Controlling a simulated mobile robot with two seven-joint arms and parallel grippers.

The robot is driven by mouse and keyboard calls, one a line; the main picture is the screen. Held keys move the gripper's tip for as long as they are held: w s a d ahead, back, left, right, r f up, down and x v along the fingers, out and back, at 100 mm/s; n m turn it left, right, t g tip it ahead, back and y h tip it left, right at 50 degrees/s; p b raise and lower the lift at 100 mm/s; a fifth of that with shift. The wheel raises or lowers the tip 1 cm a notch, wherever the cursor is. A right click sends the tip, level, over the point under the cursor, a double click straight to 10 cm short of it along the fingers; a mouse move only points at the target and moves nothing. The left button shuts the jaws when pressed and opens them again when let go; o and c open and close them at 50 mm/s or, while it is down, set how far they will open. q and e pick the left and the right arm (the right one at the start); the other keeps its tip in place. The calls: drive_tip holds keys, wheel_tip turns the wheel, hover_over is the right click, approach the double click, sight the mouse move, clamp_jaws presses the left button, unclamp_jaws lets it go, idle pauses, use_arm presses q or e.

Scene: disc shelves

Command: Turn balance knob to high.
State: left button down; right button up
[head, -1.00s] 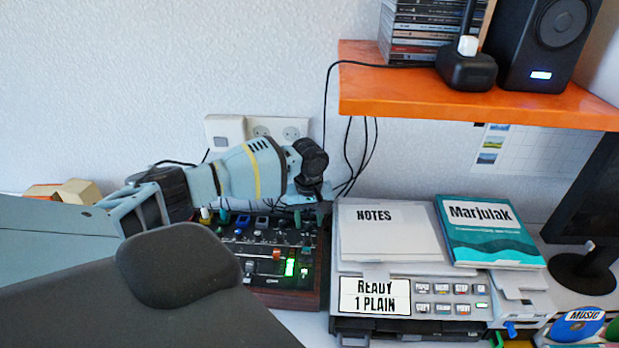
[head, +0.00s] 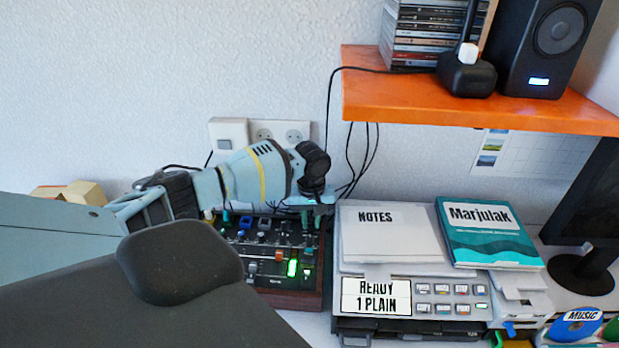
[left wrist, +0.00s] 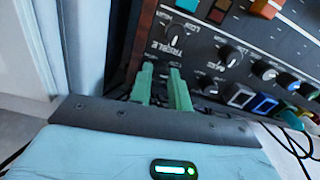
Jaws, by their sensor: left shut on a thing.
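The mixer (head: 290,299) is a dark panel with a wooden edge, bearing several knobs, sliders and coloured buttons. My left gripper (head: 312,215) is at its back right corner, pointing down at the panel. In the left wrist view my left gripper (left wrist: 163,78) has its two green fingers close together at the panel's edge, shut on a small knob, taken as the balance knob. The fingers hide that knob, and I cannot read its label or setting. A treble knob (left wrist: 173,39) and another dark knob (left wrist: 229,57) with white marks are nearby. My right gripper is not in view.
A printer (head: 440,283) with a notes pad (head: 390,240) and a teal book (head: 485,232) stands right of the mixer. An orange shelf (head: 440,107) overhangs at the upper right. Wall sockets (head: 285,132) and hanging cables (head: 350,160) are behind my gripper.

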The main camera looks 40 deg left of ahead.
use_arm(q)
drive_tip(key=shift+r+m+p, duration=0.2)
drive_tip(key=shift+m+p, duration=0.2)
drive_tip(key=shift+m, duration=0.4)
drive_tip(key=shift+f+m+p, duration=0.1)
drive_tip(key=shift+m+p, duration=0.3)
drive_tip(key=shift+m, duration=1.9)
drive_tip(key=shift+f+m+p, duration=0.1)
drive_tip(key=shift+m+p, duration=0.25)
drive_tip(key=shift+m, duration=0.35)
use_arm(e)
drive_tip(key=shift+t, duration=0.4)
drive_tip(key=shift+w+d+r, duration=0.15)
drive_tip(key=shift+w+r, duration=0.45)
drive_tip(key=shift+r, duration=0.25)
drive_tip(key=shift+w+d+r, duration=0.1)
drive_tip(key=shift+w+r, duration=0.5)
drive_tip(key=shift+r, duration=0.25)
use_arm(q)
drive_tip(key=c, duration=1.3)
unclamp_jaws()
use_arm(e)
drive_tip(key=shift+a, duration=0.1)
